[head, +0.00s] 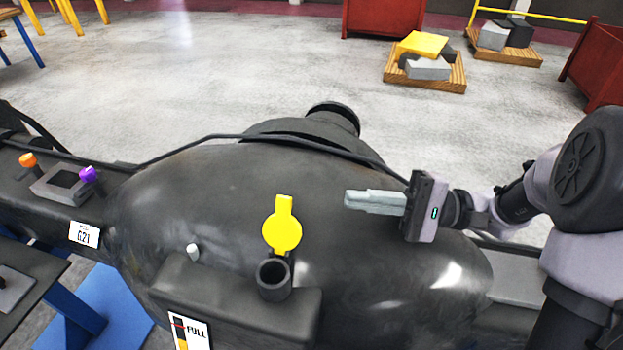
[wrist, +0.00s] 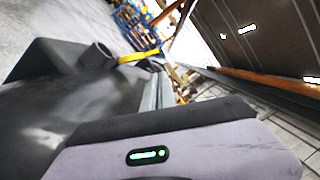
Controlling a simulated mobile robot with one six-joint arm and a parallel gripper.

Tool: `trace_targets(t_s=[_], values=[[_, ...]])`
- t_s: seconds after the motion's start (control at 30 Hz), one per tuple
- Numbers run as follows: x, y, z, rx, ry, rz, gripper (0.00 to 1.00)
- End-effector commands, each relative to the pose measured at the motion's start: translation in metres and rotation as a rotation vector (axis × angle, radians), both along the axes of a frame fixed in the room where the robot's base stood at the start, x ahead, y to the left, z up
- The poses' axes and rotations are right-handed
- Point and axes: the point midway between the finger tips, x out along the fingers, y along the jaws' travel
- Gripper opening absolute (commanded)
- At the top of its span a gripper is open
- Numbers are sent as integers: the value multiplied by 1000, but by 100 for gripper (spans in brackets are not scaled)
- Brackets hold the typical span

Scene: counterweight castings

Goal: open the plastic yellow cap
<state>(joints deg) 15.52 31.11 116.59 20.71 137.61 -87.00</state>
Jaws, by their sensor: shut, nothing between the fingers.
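The yellow cap (head: 282,230) is a round disc with a tab, swung up off the short black filler neck (head: 273,280). The mouth of the neck is uncovered and its dark inside shows. In the wrist view the cap (wrist: 138,56) appears edge-on beside the neck (wrist: 97,55). My gripper (head: 348,199) is shut and empty, to the right of the cap and apart from it, pointing left above the dark rounded casting. Its fingers also show in the wrist view (wrist: 156,92).
The large dark casting (head: 390,260) fills the foreground, with a cable across its top. A small white knob (head: 193,252) and a FULL gauge label (head: 190,332) are near the neck. Orange (head: 28,160) and purple (head: 88,174) knobs stand at left. Pallets and red bins are far behind.

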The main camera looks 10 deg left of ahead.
Motion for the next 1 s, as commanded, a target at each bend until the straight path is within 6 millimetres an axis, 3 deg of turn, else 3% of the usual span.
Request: trace_targets(t_s=[0.3,0.43,0.6,1.0], values=[[-11,62,6,-4,-1,6,0],[-13,80,8,-4,0,5,0],[-14,90,9,-4,0,3,0],[-20,91,8,-10,-73,3,0]])
